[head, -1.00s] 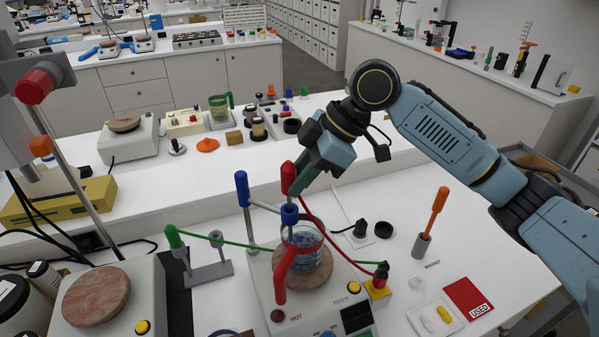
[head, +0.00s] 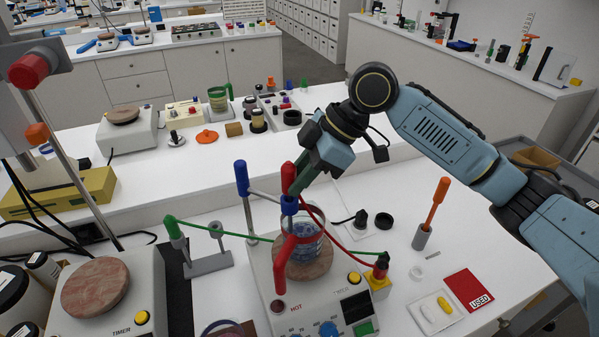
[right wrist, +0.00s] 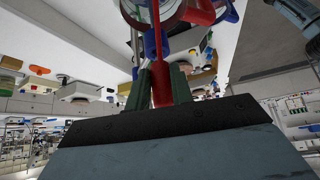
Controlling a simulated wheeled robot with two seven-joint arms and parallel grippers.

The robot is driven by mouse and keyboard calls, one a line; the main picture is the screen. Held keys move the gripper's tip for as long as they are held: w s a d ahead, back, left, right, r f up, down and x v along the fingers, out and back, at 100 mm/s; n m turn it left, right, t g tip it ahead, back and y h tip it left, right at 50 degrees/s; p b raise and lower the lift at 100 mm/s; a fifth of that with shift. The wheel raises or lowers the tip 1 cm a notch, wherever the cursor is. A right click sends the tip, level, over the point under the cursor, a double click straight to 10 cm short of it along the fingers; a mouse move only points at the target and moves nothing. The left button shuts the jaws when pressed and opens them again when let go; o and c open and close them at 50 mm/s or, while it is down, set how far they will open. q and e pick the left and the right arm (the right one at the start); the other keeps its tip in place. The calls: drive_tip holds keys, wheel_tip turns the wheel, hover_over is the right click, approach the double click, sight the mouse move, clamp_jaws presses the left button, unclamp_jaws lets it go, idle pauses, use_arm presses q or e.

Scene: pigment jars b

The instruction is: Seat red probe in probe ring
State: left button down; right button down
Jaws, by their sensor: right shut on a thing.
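The red probe (head: 288,177) is upright over the hotplate, its handle just above the blue probe ring (head: 289,204). I cannot tell if handle and ring touch. My right gripper (head: 296,183) is shut on the probe's handle; in the right wrist view the red handle (right wrist: 161,90) sits between the green fingers. The ring hangs on an arm from a blue-capped post (head: 242,178). Below it, a glass beaker (head: 312,246) with a red handle and blue contents stands on the hotplate's round top (head: 300,268). The probe's tip is hidden. My left gripper is out of view.
An orange-handled tool (head: 437,200) stands in a grey holder at right. The bench front right of the hotplate holds small items.

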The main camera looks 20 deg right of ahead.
drive_tip(key=shift+f+b, duration=0.3)
drive_tip(key=shift+f, duration=0.45)
drive_tip(key=c, duration=1.1)
unclamp_jaws()
drive_tip(key=shift+c, duration=0.2)
drive_tip(key=shift+r, duration=0.15)
drive_tip(key=v, duration=1.3)
drive_tip(key=shift+d+b, duration=0.15)
drive_tip(key=shift+b, duration=0.3)
